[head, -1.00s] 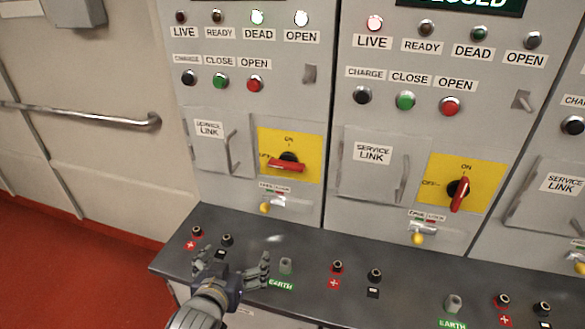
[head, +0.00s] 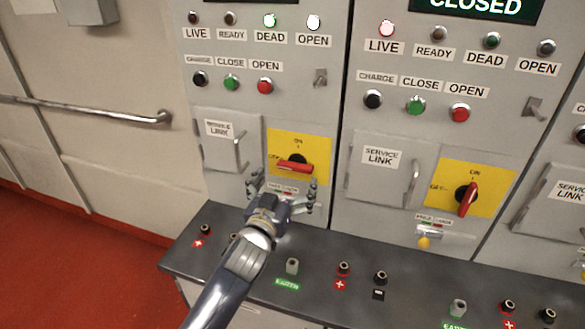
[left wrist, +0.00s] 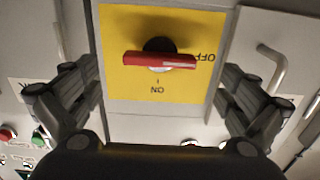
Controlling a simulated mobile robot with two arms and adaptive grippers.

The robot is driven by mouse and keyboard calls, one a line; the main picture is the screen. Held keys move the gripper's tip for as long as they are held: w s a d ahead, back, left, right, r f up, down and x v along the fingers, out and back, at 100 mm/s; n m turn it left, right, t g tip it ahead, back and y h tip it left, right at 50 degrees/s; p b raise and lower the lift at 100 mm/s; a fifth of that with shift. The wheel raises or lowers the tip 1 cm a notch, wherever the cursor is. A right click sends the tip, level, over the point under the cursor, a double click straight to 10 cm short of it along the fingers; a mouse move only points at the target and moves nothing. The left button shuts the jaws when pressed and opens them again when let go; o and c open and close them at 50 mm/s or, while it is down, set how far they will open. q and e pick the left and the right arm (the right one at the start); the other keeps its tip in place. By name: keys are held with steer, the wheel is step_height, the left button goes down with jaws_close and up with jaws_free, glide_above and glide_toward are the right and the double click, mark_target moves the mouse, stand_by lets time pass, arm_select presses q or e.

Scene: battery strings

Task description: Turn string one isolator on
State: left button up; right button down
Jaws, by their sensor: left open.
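The left panel's isolator has a red handle (head: 294,167) on a yellow plate (head: 315,146). The handle lies horizontal, toward the OFF mark. In the left wrist view the red handle (left wrist: 160,60) shows upside down on its yellow plate (left wrist: 125,88), between and beyond my fingers. My left gripper (head: 284,187) is open and empty, just below the plate, in front of the small lock strip, which it partly hides. The fingers do not touch the handle as far as I can see. My right gripper is not in view.
The second panel's red handle (head: 468,198) stands nearly upright. Service link doors with bar handles (head: 240,150) flank the isolators. The DEAD lamp (head: 270,20) and the OPEN lamp are lit on the left panel.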

mark_target(294, 169)
arm_select(q)
steer(key=shift+p+x, duration=0.3)
steer(key=shift+x, duration=2)
steer(key=c, duration=1.1)
